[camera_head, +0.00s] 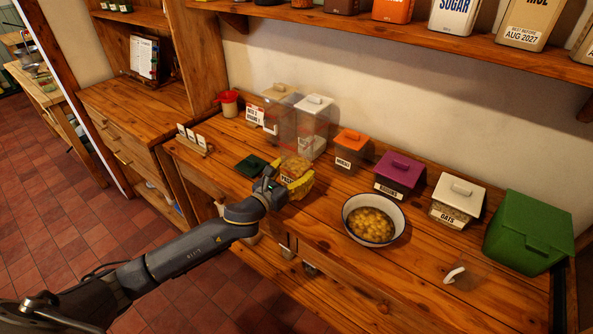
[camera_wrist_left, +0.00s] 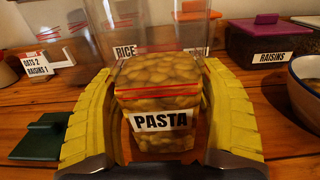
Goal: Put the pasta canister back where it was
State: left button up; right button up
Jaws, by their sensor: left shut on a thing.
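My left gripper (camera_head: 293,183) is shut on the pasta canister (camera_head: 296,168), its yellow fingers on either side. In the left wrist view the clear pasta canister (camera_wrist_left: 163,75) stands upright between the fingers, with a PASTA label, a red line and pasta inside. I cannot tell whether its base touches the counter. A dark green lid (camera_head: 250,166) lies on the counter just left of the canister; it also shows in the left wrist view (camera_wrist_left: 42,138). My right gripper is not in view.
Behind stand tall clear canisters (camera_head: 313,128). To the right are an orange-lidded canister (camera_head: 351,141), the purple-lidded raisins (camera_head: 399,172), oats (camera_head: 457,203) and a green bin (camera_head: 528,232). A bowl of yellowish pieces (camera_head: 373,220) sits right of the gripper. A card rack (camera_head: 194,141) stands left.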

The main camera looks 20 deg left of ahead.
pick_arm(q)
jog(key=o, duration=1.6)
jog(key=shift+f, duration=0.15)
jog(key=shift+o, duration=0.2)
jog(key=shift+s, duration=0.2)
jog(key=v, duration=1.1)
jog(key=shift+s+a, duration=0.15)
jog(key=shift+s, duration=0.15)
